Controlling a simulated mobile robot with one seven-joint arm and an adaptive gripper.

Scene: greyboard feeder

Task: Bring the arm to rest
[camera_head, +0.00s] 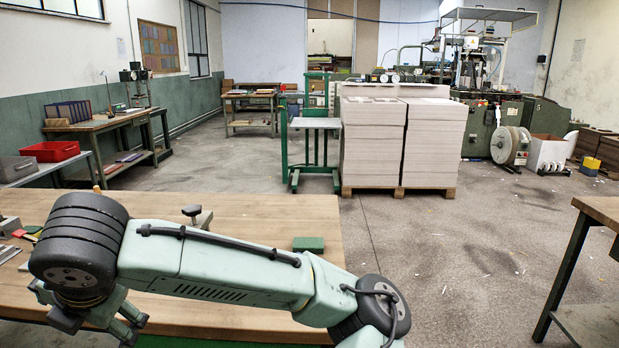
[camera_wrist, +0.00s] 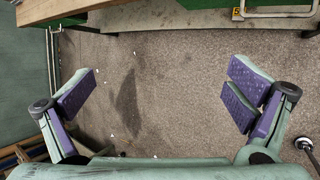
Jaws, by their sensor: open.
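My arm (camera_head: 215,262) lies bent across the lower part of the head view, over the wooden workbench (camera_head: 260,215). My gripper (camera_head: 125,322) hangs at the lower left of the head view, partly hidden by my wrist. In the wrist view my gripper (camera_wrist: 160,95) shows its two purple-padded fingers spread wide apart. Nothing is between them. The grey speckled floor (camera_wrist: 170,120) shows below the fingers, with small white scraps on it.
A small green block (camera_head: 308,244) and a clamp-like piece (camera_head: 195,214) sit on the workbench. Tall board stacks (camera_head: 372,145) stand on a pallet beyond it, beside a green lift trolley (camera_head: 314,130). Another table (camera_head: 598,210) stands at right. Open floor (camera_head: 450,260) lies between.

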